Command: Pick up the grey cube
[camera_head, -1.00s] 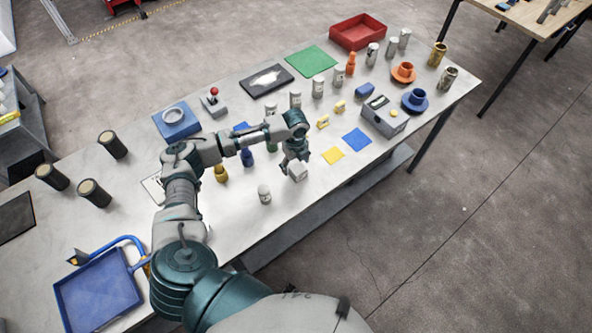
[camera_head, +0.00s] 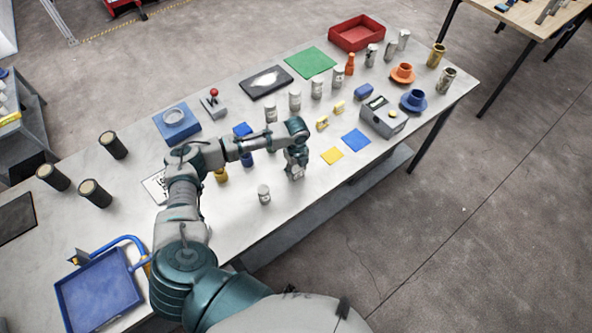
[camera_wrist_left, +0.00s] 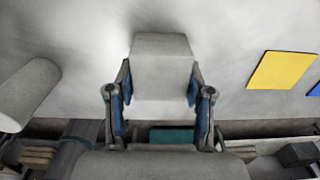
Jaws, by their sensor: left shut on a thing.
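The grey cube (camera_wrist_left: 161,62) sits between the two blue-padded fingers of my left gripper (camera_wrist_left: 160,95) in the left wrist view. The fingers press on its two sides, and its far part sticks out beyond them. In the head view my left gripper (camera_head: 295,172) is over the table's front half, and its wrist hides most of the cube. Whether the cube touches the table is hard to tell. My right gripper does not show.
A yellow square (camera_head: 332,156) and a blue square (camera_head: 357,139) lie to the right. Several cans and bottles stand behind. The white table's (camera_head: 235,222) front edge is close by.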

